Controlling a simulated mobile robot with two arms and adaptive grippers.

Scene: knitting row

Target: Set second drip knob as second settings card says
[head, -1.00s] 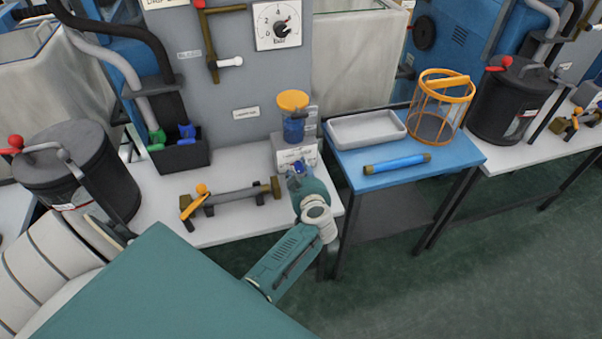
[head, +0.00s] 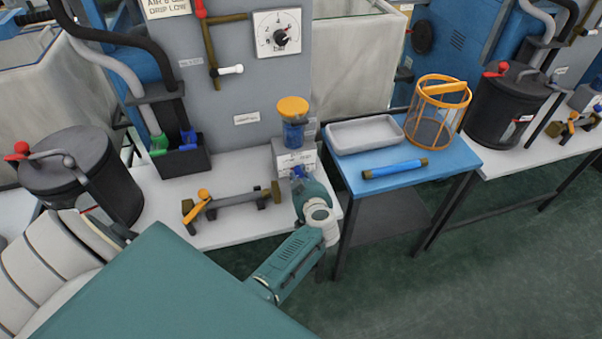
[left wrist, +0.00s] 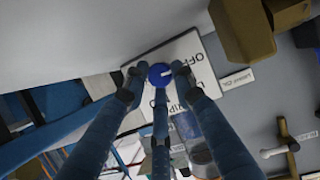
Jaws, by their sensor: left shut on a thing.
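The blue drip knob (left wrist: 160,75) shows in the left wrist view, in front of a white lettered plate (left wrist: 204,62). A white mark on the knob points right, toward the lettering. My left gripper (left wrist: 156,84) is shut on the knob, its fingers around the knob's sides. In the head view my left gripper (head: 300,178) is at the front of the grey drip unit (head: 283,150), under the orange-capped blue bowl (head: 292,118); there the gripper hides the knob. A card reading "AIR & OIL DRIP LOW" (head: 167,7) is on the grey panel, its top cut off. My right gripper is out of view.
A brass bar with an orange lever (head: 236,200) lies on the white bench left of my gripper. A black box (head: 182,160) and black canister (head: 85,175) stand farther left. A blue table (head: 440,165) with a grey tray (head: 365,135) and orange basket (head: 440,105) is right.

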